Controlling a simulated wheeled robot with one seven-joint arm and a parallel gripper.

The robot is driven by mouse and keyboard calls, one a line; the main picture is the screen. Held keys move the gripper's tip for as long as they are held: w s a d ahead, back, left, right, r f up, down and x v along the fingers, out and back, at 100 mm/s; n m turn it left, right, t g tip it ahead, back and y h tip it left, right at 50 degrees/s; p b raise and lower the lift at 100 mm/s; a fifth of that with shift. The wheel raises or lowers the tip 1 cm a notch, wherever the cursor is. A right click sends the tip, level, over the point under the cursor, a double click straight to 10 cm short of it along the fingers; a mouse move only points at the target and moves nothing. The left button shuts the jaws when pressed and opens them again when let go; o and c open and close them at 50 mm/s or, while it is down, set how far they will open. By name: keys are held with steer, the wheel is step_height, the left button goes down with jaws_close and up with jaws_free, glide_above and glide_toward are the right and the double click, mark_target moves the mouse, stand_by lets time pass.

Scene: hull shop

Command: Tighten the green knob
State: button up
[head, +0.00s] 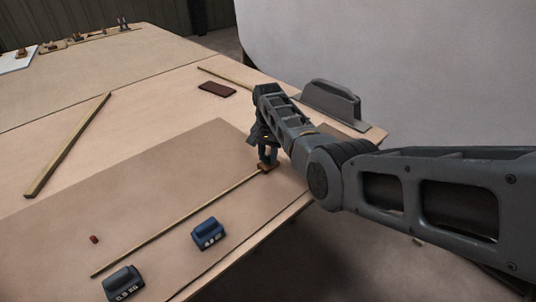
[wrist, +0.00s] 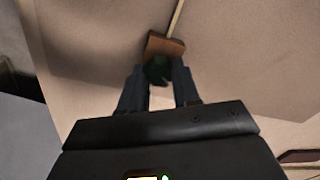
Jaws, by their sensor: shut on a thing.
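A dark green knob (wrist: 158,70) shows in the wrist view between my fingertips, against a small orange-brown block (wrist: 165,45). My gripper (wrist: 157,82) is shut on the knob, with one finger on each side. In the head view my gripper (head: 267,158) points down over the block (head: 265,169), and the knob is hidden there by the fingers. The block sits at one end of a long thin wooden strip (head: 178,223), which also shows in the wrist view (wrist: 176,18). How tight the knob is cannot be seen.
A blue weight (head: 208,233), a dark weight (head: 123,284) and a small red piece (head: 94,239) lie near the strip. A wooden bar (head: 68,146), a dark brown block (head: 217,89) and a grey tool (head: 331,102) lie further off. The table edge is close on the right.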

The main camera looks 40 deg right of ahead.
mark_target(268, 157)
stand_by(0.3)
steer(key=o, duration=1.1)
steer(key=shift+c, duration=0.2)
steer(key=shift+r, duration=3.95)
steer(key=shift+f, duration=0.1)
